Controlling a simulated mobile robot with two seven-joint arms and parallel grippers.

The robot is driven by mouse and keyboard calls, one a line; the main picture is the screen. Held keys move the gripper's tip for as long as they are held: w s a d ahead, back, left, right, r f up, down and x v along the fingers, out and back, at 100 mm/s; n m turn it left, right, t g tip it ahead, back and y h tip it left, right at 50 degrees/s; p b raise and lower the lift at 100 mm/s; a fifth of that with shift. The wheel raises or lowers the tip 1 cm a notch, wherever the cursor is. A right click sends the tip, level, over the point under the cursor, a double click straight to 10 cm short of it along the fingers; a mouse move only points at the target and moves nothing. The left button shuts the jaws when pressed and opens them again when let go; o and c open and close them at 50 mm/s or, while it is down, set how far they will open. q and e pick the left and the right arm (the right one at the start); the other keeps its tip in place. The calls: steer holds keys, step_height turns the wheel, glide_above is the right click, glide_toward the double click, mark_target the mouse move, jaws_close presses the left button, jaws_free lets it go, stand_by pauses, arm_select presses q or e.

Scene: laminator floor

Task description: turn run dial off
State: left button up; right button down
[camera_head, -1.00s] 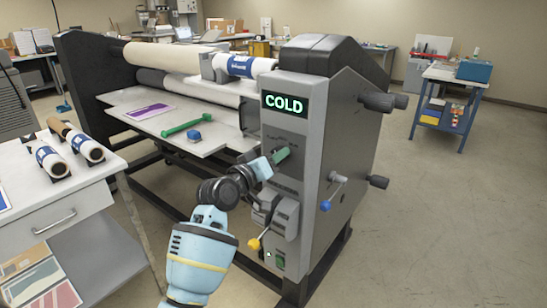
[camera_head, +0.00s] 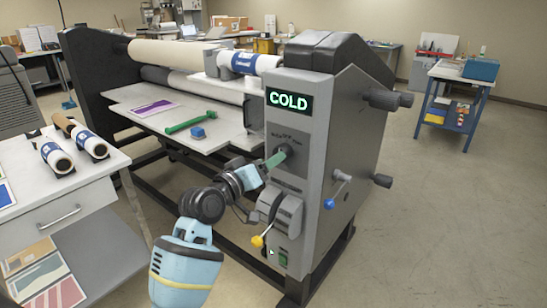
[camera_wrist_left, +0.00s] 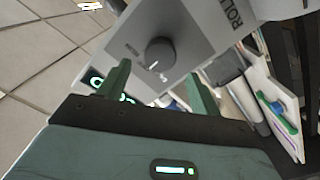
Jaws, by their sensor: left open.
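The run dial (camera_head: 283,149) is a dark round knob on the grey end panel of the laminator, below the lit COLD display (camera_head: 289,101). In the left wrist view the dial (camera_wrist_left: 160,54) shows a white pointer mark; the small labels around it are too blurred to read. My left gripper (camera_head: 276,160) is just in front of and below the dial. In the left wrist view its green fingers (camera_wrist_left: 159,82) are open and empty, with the dial beyond the tips, apart from them. My right gripper is out of view.
Below the dial are a grey lever unit with a yellow knob (camera_head: 257,240), a green switch (camera_head: 282,259) and a blue-knobbed lever (camera_head: 329,203). A white table (camera_head: 95,182) with rolls stands at left.

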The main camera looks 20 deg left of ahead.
arm_select(q)
steer(key=shift+v, duration=1.4)
steer(key=s+f+g+y, duration=0.1)
steer(key=s+f, duration=0.3)
steer(key=f, duration=0.4)
steer(key=s+f+m+g+y, duration=0.1)
steer(key=s+f, duration=0.3)
steer(key=f, duration=0.4)
steer(key=s+f+g+y, duration=0.1)
steer(key=s+f+g, duration=0.15)
steer(key=f, duration=0.55)
steer(key=s+f+m+g, duration=0.1)
steer(key=s+f+m, duration=0.1)
steer(key=s+f, duration=0.6)
steer(key=s+f+m+g+y, duration=0.1)
steer(key=s+f, duration=0.7)
steer(key=s, duration=0.9)
steer(key=shift+s+d+f+m+g, duration=0.2)
steer(key=shift+d+f+m+g, duration=0.2)
steer(key=shift+d+m+g, duration=0.1)
